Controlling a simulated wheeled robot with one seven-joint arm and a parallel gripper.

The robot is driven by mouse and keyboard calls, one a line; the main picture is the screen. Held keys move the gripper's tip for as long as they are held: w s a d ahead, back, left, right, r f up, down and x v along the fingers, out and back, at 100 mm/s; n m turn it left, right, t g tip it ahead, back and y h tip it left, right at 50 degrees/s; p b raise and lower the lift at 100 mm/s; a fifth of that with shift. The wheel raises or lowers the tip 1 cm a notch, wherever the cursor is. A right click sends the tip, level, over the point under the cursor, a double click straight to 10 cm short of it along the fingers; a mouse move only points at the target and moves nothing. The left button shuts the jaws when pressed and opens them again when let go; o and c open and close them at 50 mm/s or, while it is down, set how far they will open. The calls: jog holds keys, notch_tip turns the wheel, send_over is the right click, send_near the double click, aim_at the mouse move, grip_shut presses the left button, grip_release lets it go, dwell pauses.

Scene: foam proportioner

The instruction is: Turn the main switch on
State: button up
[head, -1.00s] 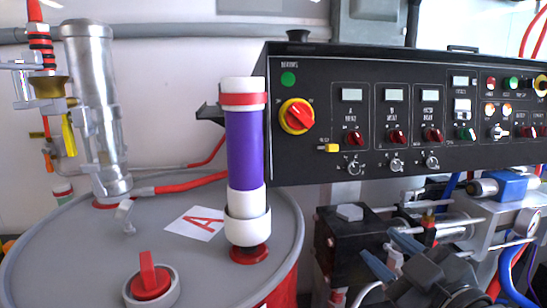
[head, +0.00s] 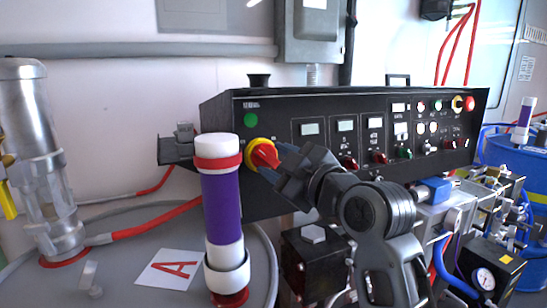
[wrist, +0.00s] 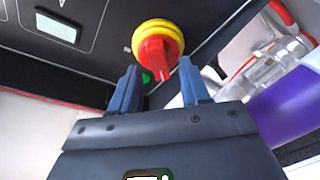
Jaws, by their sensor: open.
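The main switch is a red rotary handle (head: 264,153) on a round yellow base (head: 250,146), at the left end of the black control panel (head: 225,185). In the wrist view the red handle (wrist: 157,55) and the yellow base (wrist: 158,28) show just beyond my fingertips. My gripper (head: 277,161) reaches the switch from the right in the head view. In the wrist view my gripper (wrist: 160,78) is open, one finger on each side of the handle's line. I cannot tell whether the fingers touch the handle. A green lamp (head: 250,120) sits above the switch.
A purple and white cylinder (head: 221,215) stands close to the left of the switch; it also shows at the right of the wrist view (wrist: 285,100). A grey drum top (head: 110,265) with a paper marked A (head: 168,269) lies below. Pumps and hoses crowd the lower right.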

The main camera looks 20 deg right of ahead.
jog(key=shift+w+a, duration=0.1)
jog(key=shift+w, duration=0.5)
grip_shut()
